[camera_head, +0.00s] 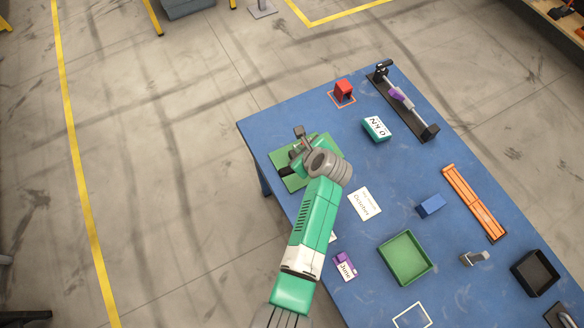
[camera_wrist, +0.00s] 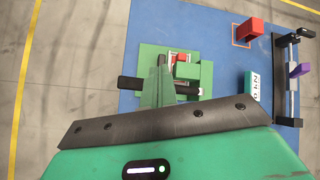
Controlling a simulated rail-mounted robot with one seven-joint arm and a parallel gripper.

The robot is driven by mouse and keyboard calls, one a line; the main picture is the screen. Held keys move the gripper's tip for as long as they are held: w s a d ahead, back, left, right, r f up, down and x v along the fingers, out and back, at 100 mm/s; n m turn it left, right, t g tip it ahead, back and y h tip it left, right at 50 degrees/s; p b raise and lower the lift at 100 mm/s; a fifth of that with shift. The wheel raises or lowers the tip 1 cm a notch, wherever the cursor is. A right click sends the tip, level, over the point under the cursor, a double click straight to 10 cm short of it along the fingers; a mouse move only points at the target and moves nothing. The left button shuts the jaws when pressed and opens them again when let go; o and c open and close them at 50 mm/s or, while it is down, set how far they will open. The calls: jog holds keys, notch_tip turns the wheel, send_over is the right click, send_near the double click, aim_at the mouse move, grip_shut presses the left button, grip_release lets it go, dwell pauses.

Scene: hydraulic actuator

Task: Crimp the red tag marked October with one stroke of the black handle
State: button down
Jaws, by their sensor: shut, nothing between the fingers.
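The crimping fixture is a green plate (camera_wrist: 147,60) with a green block (camera_wrist: 189,71); in the head view the plate (camera_head: 325,145) is partly hidden by my arm. A small red piece (camera_wrist: 181,58) sits at the block; I cannot read any mark on it, so I cannot tell if it is the October tag. The black handle (camera_wrist: 131,83) lies across the plate in the wrist view, and its end (camera_head: 284,171) shows in the head view. My gripper (camera_wrist: 158,74) is shut and empty, its fingers overlapping the handle in the wrist view; I cannot tell if they touch.
A white card reading October (camera_head: 363,203) lies on the blue table (camera_head: 400,180). Around it are a purple June piece (camera_head: 345,266), a green tray (camera_head: 404,258), a blue block (camera_head: 431,205), a green-white block (camera_head: 377,128), a red block (camera_head: 343,89) and a black-based rod fixture (camera_head: 405,103).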

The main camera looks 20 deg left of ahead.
jog(key=b, duration=0.4)
send_over(293, 172)
jog(key=w, duration=0.1)
jog(key=f, duration=0.6)
jog(key=shift+d+f, duration=0.15)
jog(key=shift+d, duration=0.15)
jog(key=shift+s+a+f+b, duration=0.1)
jog(key=shift+f+b, duration=0.2)
jog(key=shift+f, duration=0.15)
jog(key=shift+f, duration=0.1)
dwell(0.5)
jog(key=shift+f, duration=0.25)
jog(key=shift+s+a+f+b, duration=0.2)
jog(key=shift+f+b, duration=0.35)
jog(key=shift+f, duration=0.4)
jog(key=shift+s+a+f+b, duration=0.1)
jog(key=shift+s+f+b, duration=0.1)
jog(key=shift+f+b, duration=0.5)
dwell(1.8)
jog(key=shift+p, duration=0.3)
jog(key=shift+w+d+r+p, duration=0.1)
jog(key=shift+w+r+p, duration=0.05)
jog(key=shift+r+p, duration=0.5)
jog(key=shift+w+d+r+p, duration=0.15)
jog(key=shift+r+p, duration=0.45)
jog(key=shift+r, duration=0.1)
jog(key=shift+w+d+r+p, duration=0.1)
jog(key=shift+w+r+p, duration=0.05)
jog(key=shift+r+p, duration=0.5)
jog(key=shift+r, duration=0.1)
